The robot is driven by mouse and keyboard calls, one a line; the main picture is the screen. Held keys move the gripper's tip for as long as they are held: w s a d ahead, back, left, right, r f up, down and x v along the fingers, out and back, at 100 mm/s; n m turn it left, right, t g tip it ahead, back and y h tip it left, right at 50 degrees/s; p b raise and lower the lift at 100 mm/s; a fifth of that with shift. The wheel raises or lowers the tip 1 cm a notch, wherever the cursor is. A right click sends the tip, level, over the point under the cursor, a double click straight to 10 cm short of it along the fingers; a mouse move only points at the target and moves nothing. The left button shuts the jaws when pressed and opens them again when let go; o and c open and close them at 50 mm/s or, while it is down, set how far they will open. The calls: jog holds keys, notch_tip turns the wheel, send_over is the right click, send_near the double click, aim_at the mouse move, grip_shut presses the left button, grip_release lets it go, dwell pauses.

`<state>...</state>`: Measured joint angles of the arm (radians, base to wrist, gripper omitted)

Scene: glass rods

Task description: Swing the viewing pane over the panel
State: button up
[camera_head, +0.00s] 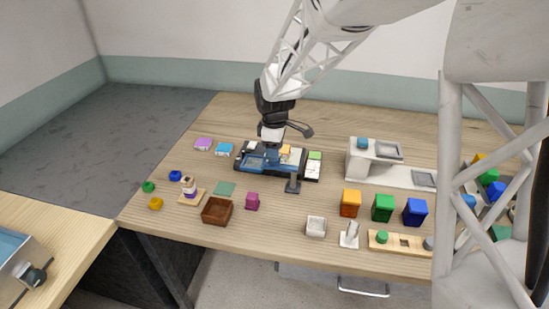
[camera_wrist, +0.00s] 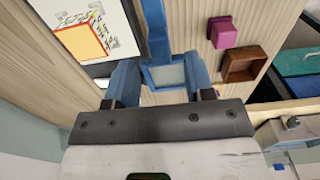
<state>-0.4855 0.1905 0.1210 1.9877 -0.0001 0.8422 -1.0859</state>
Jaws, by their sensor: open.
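My gripper (camera_wrist: 163,82) is open in the wrist view, with one blue finger on each side of a small blue-framed pale piece (camera_wrist: 168,75), which looks like part of the viewing pane. I cannot tell whether the fingers touch it. A blue bar (camera_wrist: 155,20) runs from it to the top edge. In the head view, my gripper (camera_head: 266,147) is low over the blue and dark device; the fingertips are hard to make out.
A brown open box (camera_head: 216,211) and a magenta block (camera_head: 252,201) stand in front of the device. A grey post (camera_head: 293,184) stands at its front right. A white stand (camera_head: 374,158) is to the right, with orange, green and blue bins (camera_head: 383,208) before it.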

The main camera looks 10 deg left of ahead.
jog(key=shift+f, duration=1.7)
grip_shut()
